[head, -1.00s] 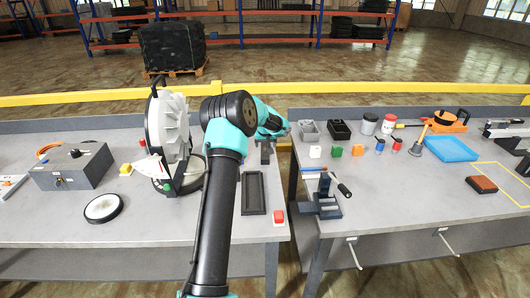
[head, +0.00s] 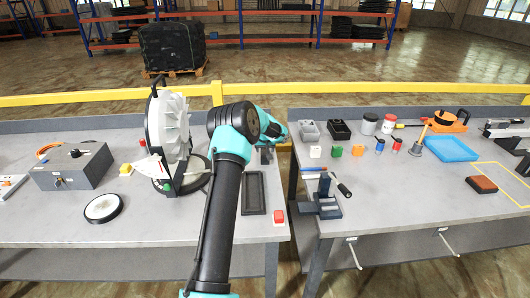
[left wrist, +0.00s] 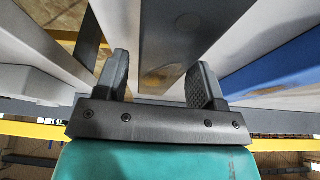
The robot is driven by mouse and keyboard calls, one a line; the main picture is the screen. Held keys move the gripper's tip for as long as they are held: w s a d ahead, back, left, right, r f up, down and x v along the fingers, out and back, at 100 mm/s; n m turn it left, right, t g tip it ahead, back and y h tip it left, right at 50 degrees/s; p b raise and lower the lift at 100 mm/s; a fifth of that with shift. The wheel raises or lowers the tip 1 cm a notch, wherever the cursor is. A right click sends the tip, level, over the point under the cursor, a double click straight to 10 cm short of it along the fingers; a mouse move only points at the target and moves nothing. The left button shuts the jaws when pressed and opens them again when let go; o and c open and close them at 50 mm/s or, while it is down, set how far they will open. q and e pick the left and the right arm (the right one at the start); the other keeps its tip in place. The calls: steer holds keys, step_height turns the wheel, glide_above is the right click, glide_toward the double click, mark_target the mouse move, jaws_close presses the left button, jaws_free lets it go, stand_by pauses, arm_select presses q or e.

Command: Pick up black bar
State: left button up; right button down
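In the head view my left gripper (head: 278,131) is partly hidden behind its own arm, near the gap between the two tables. In the left wrist view its two dark fingers (left wrist: 162,85) stand wide apart, and I see nothing clamped between them. A dark grey, bar-like surface (left wrist: 180,35) shows beyond the fingertips; I cannot tell whether it is the black bar. In the head view a small dark piece (head: 266,156) stands below the gripper, close to the left table's right edge; I cannot tell exactly what it is. My right gripper is not in view.
A white fan-like device (head: 171,125) stands left of my arm. A dark stand (head: 327,198) is on the right table. A gap separates the tables.

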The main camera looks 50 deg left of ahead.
mark_target(265, 150)
arm_select(q)
steer(key=c, duration=1)
steer(key=shift+r, duration=0.1)
steer(key=shift+r, duration=1.3)
steer(key=shift+s+d+r, duration=0.25)
steer(key=shift+d+r, duration=0.05)
steer(key=shift+r, duration=0.1)
steer(key=s+d, duration=0.3)
steer(key=s+d+r, duration=0.1)
steer(key=s+d, duration=0.2)
steer(key=d, duration=0.1)
steer(key=s+d, duration=0.4)
steer(key=shift+d+r, duration=0.2)
steer(key=shift+d, duration=0.05)
